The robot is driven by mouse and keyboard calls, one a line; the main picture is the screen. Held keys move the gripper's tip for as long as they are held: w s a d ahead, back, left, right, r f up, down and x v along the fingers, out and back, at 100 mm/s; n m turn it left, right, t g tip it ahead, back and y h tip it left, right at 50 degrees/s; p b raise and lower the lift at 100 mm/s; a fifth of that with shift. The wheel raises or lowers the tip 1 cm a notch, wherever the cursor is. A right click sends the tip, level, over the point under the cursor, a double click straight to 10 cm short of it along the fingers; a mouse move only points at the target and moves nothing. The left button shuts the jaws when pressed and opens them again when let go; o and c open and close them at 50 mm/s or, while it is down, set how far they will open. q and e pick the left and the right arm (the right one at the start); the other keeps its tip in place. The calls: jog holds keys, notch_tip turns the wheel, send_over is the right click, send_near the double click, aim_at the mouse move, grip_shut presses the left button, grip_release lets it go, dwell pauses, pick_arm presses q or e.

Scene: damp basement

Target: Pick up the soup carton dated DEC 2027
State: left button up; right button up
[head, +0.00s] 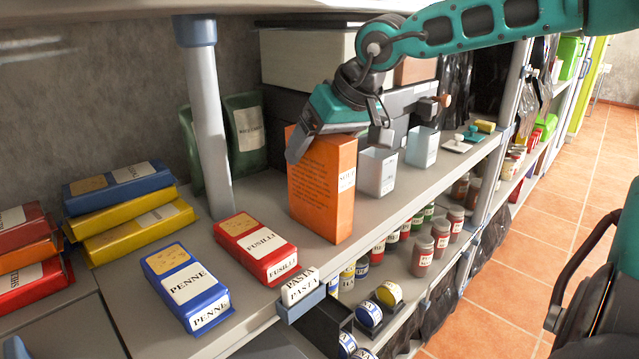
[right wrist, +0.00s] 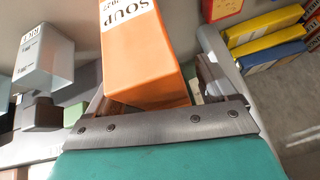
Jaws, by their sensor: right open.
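The orange soup carton (head: 322,195) stands upright on the shelf in the head view, with a white label on its right side. In the right wrist view the carton (right wrist: 150,60) shows its label with "SOUP" and "2027"; the month is cut off by the picture edge. My right gripper (head: 326,128) is at the carton's top, tilted down. Its jaws (right wrist: 155,95) are open, with the carton between the two fingers in the wrist view. I cannot tell whether either finger touches it. My left gripper is not in view.
White boxes (head: 378,171) stand close right of the carton. A red fusilli box (head: 256,248) and blue penne box (head: 186,287) lie in front left. A grey post (head: 207,120) rises at left, and stacked packs (head: 118,187) lie beyond it. Jars (head: 422,256) fill the shelf below.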

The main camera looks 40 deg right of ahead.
grip_shut()
dwell(0.7)
jog(key=shift+r, duration=0.1)
